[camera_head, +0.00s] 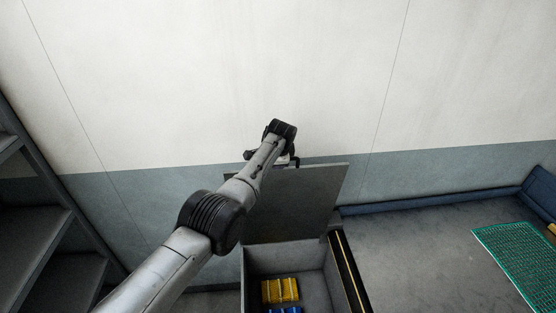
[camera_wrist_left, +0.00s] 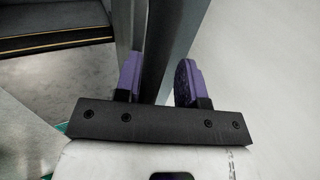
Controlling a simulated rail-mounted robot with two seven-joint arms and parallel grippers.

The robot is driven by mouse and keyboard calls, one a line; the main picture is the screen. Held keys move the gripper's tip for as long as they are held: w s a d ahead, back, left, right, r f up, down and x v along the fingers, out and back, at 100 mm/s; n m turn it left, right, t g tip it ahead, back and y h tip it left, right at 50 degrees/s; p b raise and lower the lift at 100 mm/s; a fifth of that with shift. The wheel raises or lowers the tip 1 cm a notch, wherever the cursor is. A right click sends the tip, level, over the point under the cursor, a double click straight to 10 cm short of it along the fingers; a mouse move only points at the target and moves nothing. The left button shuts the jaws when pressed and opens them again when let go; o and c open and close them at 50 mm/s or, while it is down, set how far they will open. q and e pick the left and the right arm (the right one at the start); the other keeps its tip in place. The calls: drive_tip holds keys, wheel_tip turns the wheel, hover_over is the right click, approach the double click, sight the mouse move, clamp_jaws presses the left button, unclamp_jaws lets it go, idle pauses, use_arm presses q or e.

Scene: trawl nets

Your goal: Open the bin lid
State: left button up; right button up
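The bin (camera_head: 334,285) is a grey box at the bottom middle of the head view, and its inside shows from above. Its grey lid (camera_head: 295,205) stands raised, close to upright, at the bin's back edge. My left arm reaches across to the lid's top edge, and my left gripper (camera_head: 284,161) is there, partly hidden by the wrist. In the left wrist view, the purple fingers of the left gripper (camera_wrist_left: 160,82) stand apart on either side of the lid's edge (camera_wrist_left: 170,40); a narrow gap seems to show beside the right finger. My right gripper is not in view.
Yellow (camera_head: 280,290) and blue (camera_head: 284,310) items lie in the bin. A dark ledge with a yellow stripe (camera_head: 350,272) runs along its right side. Grey shelves (camera_head: 35,235) stand at left. A wall (camera_head: 220,80) rises behind. A green net (camera_head: 515,255) lies on the floor at right.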

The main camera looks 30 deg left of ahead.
use_arm(q)
drive_tip(key=shift+s+f, duration=0.1)
drive_tip(key=shift+f, duration=0.25)
drive_tip(key=shift+s+d+r, duration=0.2)
drive_tip(key=shift+d+r, duration=0.1)
drive_tip(key=shift+r, duration=0.3)
drive_tip(key=b+v, duration=0.2)
drive_tip(key=v, duration=1.1)
drive_tip(key=shift+w+a, duration=0.15)
drive_tip(key=shift+w, duration=0.05)
drive_tip(key=shift+r, duration=0.1)
drive_tip(key=shift+n, duration=0.3)
